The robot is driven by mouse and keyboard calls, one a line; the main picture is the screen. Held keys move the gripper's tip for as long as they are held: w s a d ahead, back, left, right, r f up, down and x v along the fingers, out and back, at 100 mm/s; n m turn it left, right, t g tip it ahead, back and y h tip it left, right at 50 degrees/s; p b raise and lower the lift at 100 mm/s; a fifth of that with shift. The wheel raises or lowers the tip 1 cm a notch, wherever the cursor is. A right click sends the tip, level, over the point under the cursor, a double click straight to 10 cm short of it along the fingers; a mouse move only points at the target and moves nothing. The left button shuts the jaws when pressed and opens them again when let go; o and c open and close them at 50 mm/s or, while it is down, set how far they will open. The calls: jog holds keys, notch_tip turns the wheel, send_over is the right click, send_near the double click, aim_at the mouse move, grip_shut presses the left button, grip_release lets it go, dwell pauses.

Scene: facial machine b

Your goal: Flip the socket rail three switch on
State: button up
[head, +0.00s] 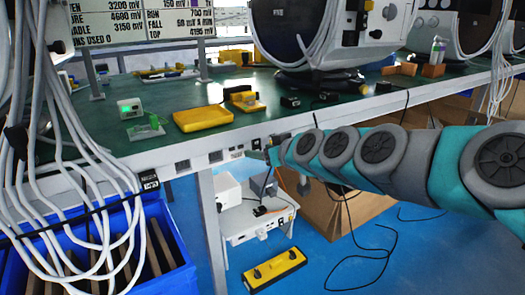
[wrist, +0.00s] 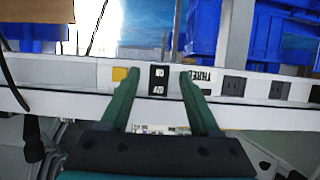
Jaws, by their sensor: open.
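In the wrist view, a black switch (wrist: 158,82) with small white marks sits on the pale socket rail (wrist: 75,73). Its on or off position is not clear. My gripper (wrist: 159,77) is open, with one green finger on each side of the switch and nothing held. Whether the fingertips touch the rail is not clear. The right finger partly covers a printed label (wrist: 205,76) that seems to read "THREE". A small yellow-orange patch (wrist: 119,73) is left of the switch. In the head view, my gripper (head: 274,154) is at the bench's front rail, and the switch cannot be made out.
Black sockets (wrist: 234,86) continue along the rail to the right. The green bench top (head: 285,115) above holds a yellow tray (head: 203,118) and machines. White cables (head: 75,150) hang at the left over a blue crate (head: 165,235). A white stool (head: 255,220) stands below the bench.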

grip_shut()
dwell(0.5)
